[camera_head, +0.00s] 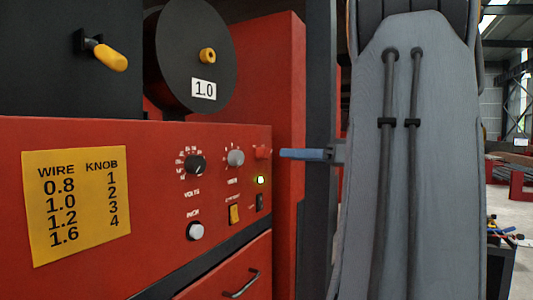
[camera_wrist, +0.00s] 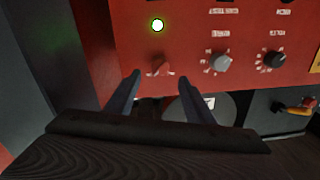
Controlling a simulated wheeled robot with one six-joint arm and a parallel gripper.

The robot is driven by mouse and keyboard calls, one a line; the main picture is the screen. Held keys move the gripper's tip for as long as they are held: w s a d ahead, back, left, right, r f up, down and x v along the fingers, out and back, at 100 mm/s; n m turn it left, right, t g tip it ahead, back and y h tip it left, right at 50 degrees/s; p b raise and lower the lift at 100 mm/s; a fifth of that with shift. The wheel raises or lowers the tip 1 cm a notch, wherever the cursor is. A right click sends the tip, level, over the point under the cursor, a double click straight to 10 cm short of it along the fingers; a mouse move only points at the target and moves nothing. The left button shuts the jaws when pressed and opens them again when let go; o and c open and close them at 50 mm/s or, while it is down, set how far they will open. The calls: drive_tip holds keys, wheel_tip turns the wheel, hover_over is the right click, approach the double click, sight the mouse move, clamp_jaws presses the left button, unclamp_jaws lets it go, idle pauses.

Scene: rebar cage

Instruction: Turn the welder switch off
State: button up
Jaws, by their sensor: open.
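The red welder panel (camera_head: 150,190) fills the left of the head view. A small red switch knob (camera_head: 262,153) sits near its right edge, above a lit green lamp (camera_head: 260,180). A black rocker (camera_head: 259,202) is below the lamp. My gripper (camera_head: 283,154) points at the red knob from the right, slightly apart from it. In the wrist view, where the panel appears upside down, the red knob (camera_wrist: 160,69) lies between and just beyond the fingertips of my open gripper (camera_wrist: 160,77). The lit lamp (camera_wrist: 157,25) shows above it. No contact is visible.
A grey knob (camera_head: 235,158) and a black volts knob (camera_head: 195,165) are left of the red knob. A yellow rocker (camera_head: 234,214) and a white knob (camera_head: 196,231) sit lower. A wire spool (camera_head: 190,90) stands above, and a dark post (camera_head: 320,70) rises right of the welder.

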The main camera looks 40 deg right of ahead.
sight(270, 154)
drive_tip(key=shift+p+x, duration=0.85)
drive_tip(key=shift+x, duration=2.55)
drive_tip(key=c, duration=1)
